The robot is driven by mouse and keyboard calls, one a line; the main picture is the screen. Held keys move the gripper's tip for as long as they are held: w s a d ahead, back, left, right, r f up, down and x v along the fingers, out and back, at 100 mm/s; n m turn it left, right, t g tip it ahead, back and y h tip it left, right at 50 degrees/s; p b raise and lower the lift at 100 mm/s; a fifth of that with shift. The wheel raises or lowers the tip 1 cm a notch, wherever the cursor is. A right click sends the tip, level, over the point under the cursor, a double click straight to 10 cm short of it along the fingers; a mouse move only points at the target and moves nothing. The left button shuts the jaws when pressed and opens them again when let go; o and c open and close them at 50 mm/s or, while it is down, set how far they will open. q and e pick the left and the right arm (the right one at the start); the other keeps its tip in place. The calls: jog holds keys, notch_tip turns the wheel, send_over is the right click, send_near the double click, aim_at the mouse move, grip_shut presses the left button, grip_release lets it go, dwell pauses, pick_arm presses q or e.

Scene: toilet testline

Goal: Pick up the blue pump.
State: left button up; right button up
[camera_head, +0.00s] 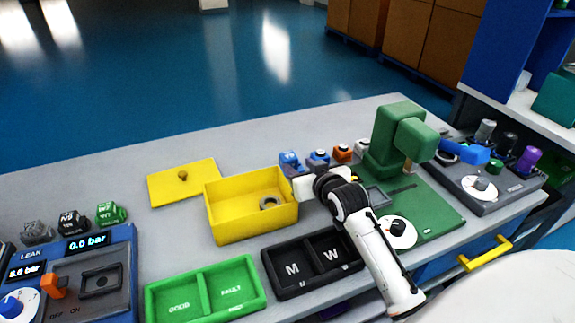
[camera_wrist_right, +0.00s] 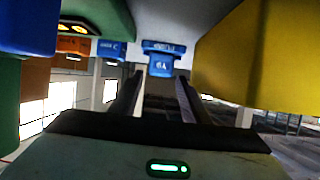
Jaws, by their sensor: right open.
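A small blue pump-like part (camera_head: 290,162) stands on the grey bench just behind the yellow box. In the right wrist view, which shows the scene upside down, a blue part (camera_wrist_right: 160,58) with pale markings lies straight ahead between the finger lines. My right gripper (camera_head: 305,187) reaches over the bench beside the yellow box's right end, in front of the row of small parts. In the wrist view its two fingers (camera_wrist_right: 158,82) are apart with nothing between them; the blue part seems to be beyond the tips. My left gripper is not in view.
The open yellow box (camera_head: 228,224) holds a ring; its lid (camera_head: 184,182) lies behind it. A second bluish part (camera_head: 318,160) and an orange part (camera_head: 342,153) stand right of the blue one. A green press (camera_head: 392,140) rises further right. Black trays (camera_head: 270,262) lie in front.

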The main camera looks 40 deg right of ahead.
aim_at(289, 156)
jog(key=x, duration=0.2)
jog(key=r+x, duration=0.1)
jog(key=x, duration=0.2)
jog(key=shift+w+d, duration=0.1)
jog(key=shift+w, duration=0.35)
jog(key=c, duration=1)
jog(key=shift+r, duration=0.1)
